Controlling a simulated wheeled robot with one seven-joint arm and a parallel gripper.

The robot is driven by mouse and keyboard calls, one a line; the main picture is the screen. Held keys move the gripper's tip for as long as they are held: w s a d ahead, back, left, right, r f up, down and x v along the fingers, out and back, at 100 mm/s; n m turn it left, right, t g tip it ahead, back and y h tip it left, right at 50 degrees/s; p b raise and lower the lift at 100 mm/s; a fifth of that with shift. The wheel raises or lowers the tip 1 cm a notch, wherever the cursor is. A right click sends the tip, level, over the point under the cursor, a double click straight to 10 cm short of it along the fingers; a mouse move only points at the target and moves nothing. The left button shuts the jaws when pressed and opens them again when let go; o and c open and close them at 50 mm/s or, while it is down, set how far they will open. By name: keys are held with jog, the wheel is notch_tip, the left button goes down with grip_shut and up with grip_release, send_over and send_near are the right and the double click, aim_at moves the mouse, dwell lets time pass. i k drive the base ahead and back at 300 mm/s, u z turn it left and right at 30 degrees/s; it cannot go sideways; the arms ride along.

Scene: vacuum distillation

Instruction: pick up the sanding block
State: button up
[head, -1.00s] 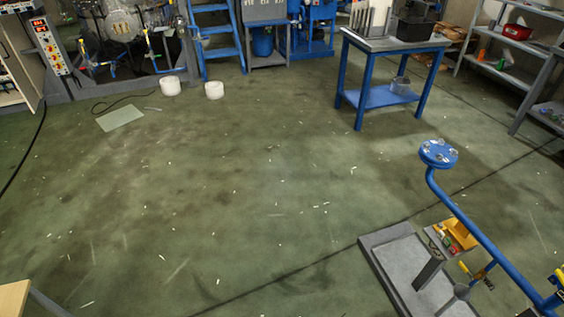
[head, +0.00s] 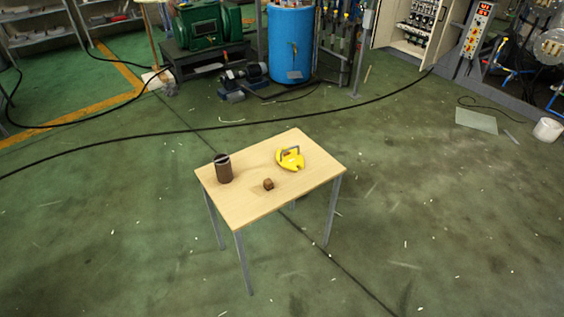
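A small light wooden table (head: 245,203) with grey legs stands in the middle of the head view. A small brown block (head: 268,184) lies near the middle of its front edge and looks like the sanding block, though it is too small to be sure. A yellow object with a grey handle (head: 290,158) lies behind it to the right. A dark brown cylinder (head: 223,168) stands upright at the left of the tabletop. The brown block is apart from both. My gripper is not in view.
A black cable (head: 205,129) runs across the floor behind the table. Open green floor (head: 110,230) surrounds the table. A blue drum (head: 290,45) and a green machine (head: 208,27) stand at the back. A white tub (head: 547,130) is at the right edge.

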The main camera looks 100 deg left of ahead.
aim_at(268, 184)
jog(key=u, duration=3.4)
jog(key=i, duration=1)
jog(key=z, duration=0.45)
jog(key=i, duration=0.9)
jog(key=z, duration=0.2)
